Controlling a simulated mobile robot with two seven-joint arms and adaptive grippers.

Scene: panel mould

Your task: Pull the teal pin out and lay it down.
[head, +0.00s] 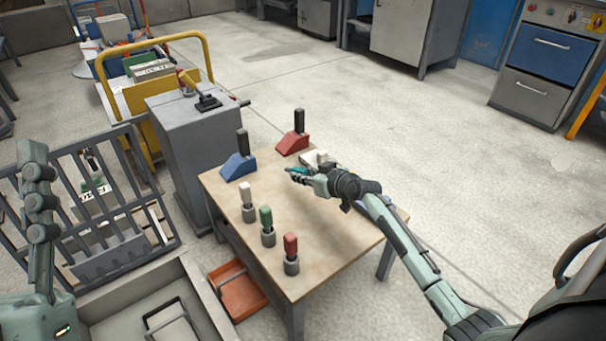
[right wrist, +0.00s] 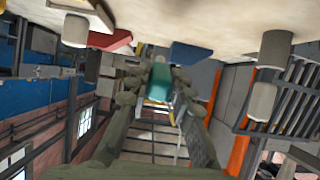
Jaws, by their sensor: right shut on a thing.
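The teal pin (head: 299,170) is between the fingers of my right gripper (head: 300,176), over the far part of the wooden table (head: 225,187). In the right wrist view, the teal pin (right wrist: 160,82) sits between the two fingertips, with the tabletop along the top of the picture. The fingers hide part of the pin. A pale block (head: 314,157) is just behind the gripper, partly covered by it.
Blue (head: 236,167) and red (head: 291,144) wedge blocks with dark uprights stand at the back. The table's middle and front right are bare.

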